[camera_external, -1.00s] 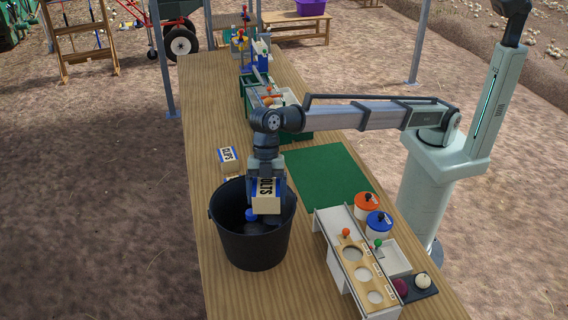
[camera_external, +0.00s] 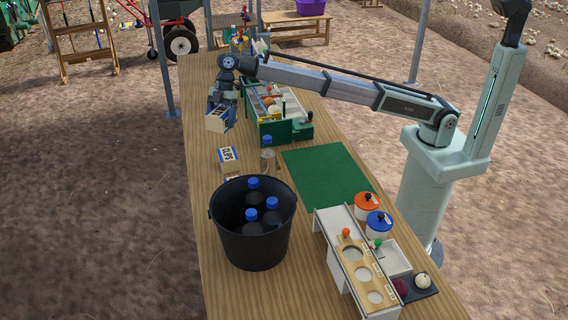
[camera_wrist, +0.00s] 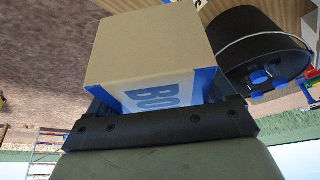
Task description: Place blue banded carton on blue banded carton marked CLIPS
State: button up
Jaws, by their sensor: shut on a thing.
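My gripper (camera_external: 221,103) is shut on a blue banded carton (camera_external: 215,122) and holds it tilted above the far left part of the table. In the wrist view this carton (camera_wrist: 150,48) fills the upper middle, with a plain tan face and blue-and-white lettering starting "BO". The blue banded carton marked CLIPS (camera_external: 228,159) lies on the table in front of the held carton in the outside view, near the left edge. The two cartons are apart. Something small with a blue and pale edge shows just below the CLIPS carton, mostly hidden behind the bucket.
A black bucket (camera_external: 252,237) with blue-capped bottles stands in front of the CLIPS carton; it also shows in the wrist view (camera_wrist: 262,50). A clear blue-capped bottle (camera_external: 267,158) stands to the carton's right. A green toolbox (camera_external: 284,131) is farther back. The green mat (camera_external: 327,170) is clear.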

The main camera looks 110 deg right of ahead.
jog(key=m, duration=0.1)
send_over(224, 156)
jog(key=s, duration=0.1)
jog(key=shift+s+d+f, duration=0.1)
jog(key=shift+d+f, duration=0.1)
jog(key=shift+f, duration=5.05)
jog(key=shift+d+f, duration=0.2)
jog(key=shift+f, duration=5)
jog(key=shift+f, duration=0.1)
jog(key=o, duration=1.1)
jog(key=v, duration=1.2)
jog(key=shift+s+a, duration=0.2)
jog(key=shift+a, duration=0.05)
